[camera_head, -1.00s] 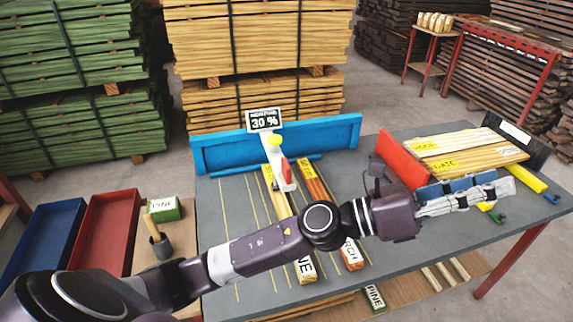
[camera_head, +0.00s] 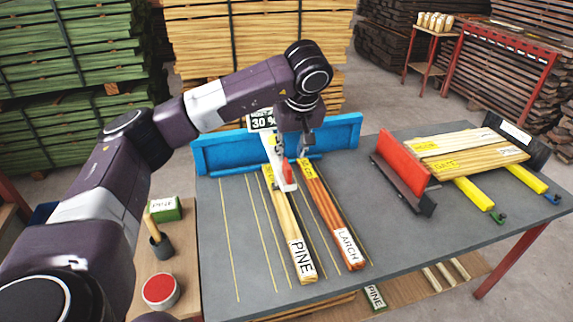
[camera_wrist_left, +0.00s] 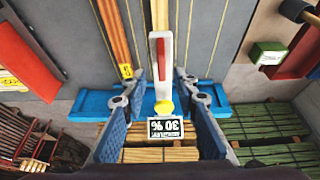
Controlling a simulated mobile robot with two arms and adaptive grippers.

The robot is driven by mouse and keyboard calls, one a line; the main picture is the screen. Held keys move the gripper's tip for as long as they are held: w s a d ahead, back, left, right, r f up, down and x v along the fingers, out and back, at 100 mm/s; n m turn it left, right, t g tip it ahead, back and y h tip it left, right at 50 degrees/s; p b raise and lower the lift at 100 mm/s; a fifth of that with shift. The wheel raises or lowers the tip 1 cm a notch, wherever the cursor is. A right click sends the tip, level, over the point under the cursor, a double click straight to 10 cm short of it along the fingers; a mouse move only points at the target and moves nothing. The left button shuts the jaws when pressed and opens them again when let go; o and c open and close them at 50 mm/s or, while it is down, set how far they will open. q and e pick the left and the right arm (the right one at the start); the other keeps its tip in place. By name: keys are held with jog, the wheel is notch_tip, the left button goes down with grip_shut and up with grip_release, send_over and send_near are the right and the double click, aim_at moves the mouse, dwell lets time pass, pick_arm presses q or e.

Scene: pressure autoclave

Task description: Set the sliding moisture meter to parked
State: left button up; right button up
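The sliding moisture meter is a white bar (camera_head: 284,178) with a red part and a "30 %" display (camera_head: 262,122). It is at the blue back rail (camera_head: 225,154), and its bar reaches over the pine board (camera_head: 291,230). My left gripper (camera_head: 293,156) points down at the meter in the head view and hides its yellow knob. In the left wrist view the gripper (camera_wrist_left: 160,78) is open. Its fingers stand either side of the white bar (camera_wrist_left: 155,52), with the yellow knob (camera_wrist_left: 164,107) and display (camera_wrist_left: 166,129) between them, apparently untouched. My right gripper is out of view.
A larch board (camera_head: 330,218) lies right of the pine board. A red plate on a dark base (camera_head: 403,160) and more boards (camera_head: 470,155) lie at the table's right. The table's left part is clear.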

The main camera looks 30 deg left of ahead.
aim_at(287, 163)
pick_arm(q)
jog(key=shift+a+f, duration=0.1)
jog(key=shift+a, duration=0.2)
jog(key=p+x, duration=0.2)
jog(key=x, duration=0.4)
jog(key=shift+a+f, duration=0.1)
jog(key=shift+w+f, duration=0.2)
jog(key=shift+f, duration=0.3)
grip_shut()
